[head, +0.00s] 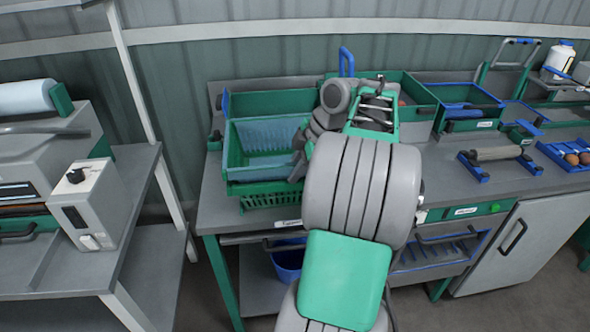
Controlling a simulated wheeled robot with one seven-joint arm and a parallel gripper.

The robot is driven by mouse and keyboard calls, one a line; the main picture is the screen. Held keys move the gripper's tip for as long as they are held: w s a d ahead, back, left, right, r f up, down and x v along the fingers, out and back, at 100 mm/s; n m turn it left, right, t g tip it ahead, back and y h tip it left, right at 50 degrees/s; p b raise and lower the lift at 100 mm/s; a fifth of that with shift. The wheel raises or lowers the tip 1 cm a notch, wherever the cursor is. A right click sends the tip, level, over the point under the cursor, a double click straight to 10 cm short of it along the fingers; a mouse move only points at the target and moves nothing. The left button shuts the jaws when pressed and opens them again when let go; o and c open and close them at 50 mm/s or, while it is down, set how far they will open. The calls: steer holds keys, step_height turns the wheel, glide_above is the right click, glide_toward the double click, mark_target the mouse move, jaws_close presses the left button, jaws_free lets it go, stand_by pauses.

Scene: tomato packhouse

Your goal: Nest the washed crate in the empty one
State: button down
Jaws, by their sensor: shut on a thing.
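A green crate with a bluish, slatted inside (232,152) is at the left of the bench, tilted a little toward me; I take it as the washed crate. My gripper (298,164) is shut on its right side, with the fingertips largely hidden by my own wrist. Directly below it shows a green crate with a slotted wall (272,200), mostly covered by the upper one. I cannot tell whether the two touch or how deep one sits in the other.
Another green crate (270,101) stands behind. Right of my arm are a large green crate (420,96) and a blue-rimmed crate (470,94). A roller stand (495,153) and an egg-like-item tray (570,155) lie further right. A machine (50,150) stands left, across a gap.

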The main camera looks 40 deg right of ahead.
steer(key=c, duration=1.2)
jaws_free()
steer(key=shift+a+f, duration=0.1)
steer(key=shift+f, duration=0.4)
steer(key=shift+s, duration=0.1)
steer(key=c, duration=0.3)
steer(key=shift+f, duration=0.1)
steer(key=shift+c, duration=0.2)
steer(key=r+p, duration=0.3)
steer(key=r, duration=0.1)
steer(key=r+p, duration=0.3)
steer(key=r, duration=0.1)
steer(key=shift+w+p, duration=0.2)
steer(key=shift+p, duration=0.1)
steer(key=shift+f, duration=0.15)
